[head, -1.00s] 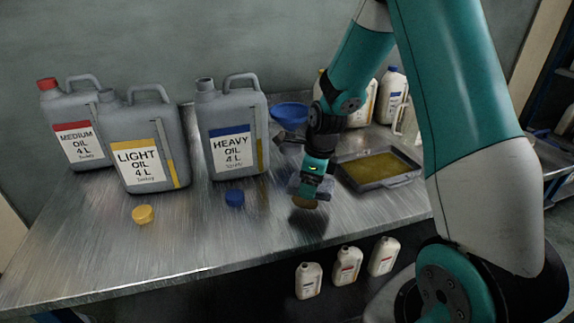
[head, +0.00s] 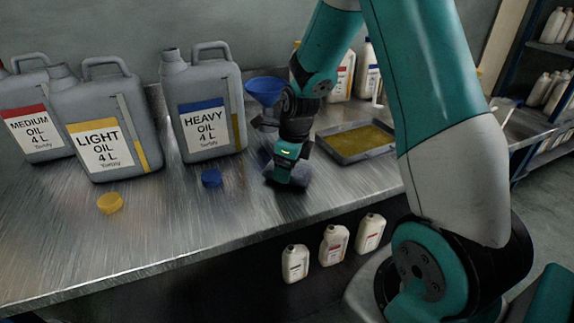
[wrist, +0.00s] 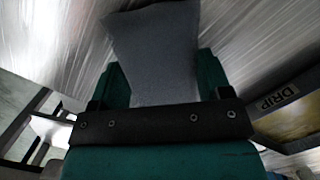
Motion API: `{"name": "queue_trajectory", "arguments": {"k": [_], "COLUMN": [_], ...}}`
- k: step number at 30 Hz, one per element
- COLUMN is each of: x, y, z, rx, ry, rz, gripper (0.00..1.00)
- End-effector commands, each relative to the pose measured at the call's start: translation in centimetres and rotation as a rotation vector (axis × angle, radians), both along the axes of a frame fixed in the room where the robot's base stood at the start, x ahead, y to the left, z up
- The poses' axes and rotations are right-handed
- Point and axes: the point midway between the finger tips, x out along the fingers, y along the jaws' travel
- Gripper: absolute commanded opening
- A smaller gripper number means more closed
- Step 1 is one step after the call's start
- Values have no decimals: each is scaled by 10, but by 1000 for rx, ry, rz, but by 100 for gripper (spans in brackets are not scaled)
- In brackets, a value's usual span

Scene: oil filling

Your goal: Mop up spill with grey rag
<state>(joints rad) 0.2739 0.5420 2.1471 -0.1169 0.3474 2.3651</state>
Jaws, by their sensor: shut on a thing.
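My gripper (head: 287,172) is shut on the grey rag and points down at the metal table (head: 180,235), right of the heavy oil can. In the wrist view the grey rag (wrist: 155,55) is a flat grey cloth between the two teal fingers, spread over the metal surface. In the head view the rag (head: 283,182) is a dark patch at the fingertips, low at the tabletop; contact is hard to tell. No spill shows on the bare table; any oil under the rag and gripper is hidden.
The heavy oil can (head: 205,105), light oil can (head: 105,125) and blue funnel (head: 266,88) stand left of and behind my gripper. The drip tray (head: 357,140) holds yellowish oil at right.

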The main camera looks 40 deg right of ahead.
Motion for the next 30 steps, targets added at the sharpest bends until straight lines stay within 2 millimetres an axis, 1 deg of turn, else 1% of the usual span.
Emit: {"name": "queue_trajectory", "arguments": {"k": [9, 26, 28, 30], "x": [0, 0, 0, 0], "y": [-1, -1, 1, 8], "z": [0, -7, -7, -6], "rx": [0, 0, 0, 1], "ry": [0, 0, 0, 2], "rz": [-1, 0, 1, 3], "gripper": [53, 53, 53, 53]}}
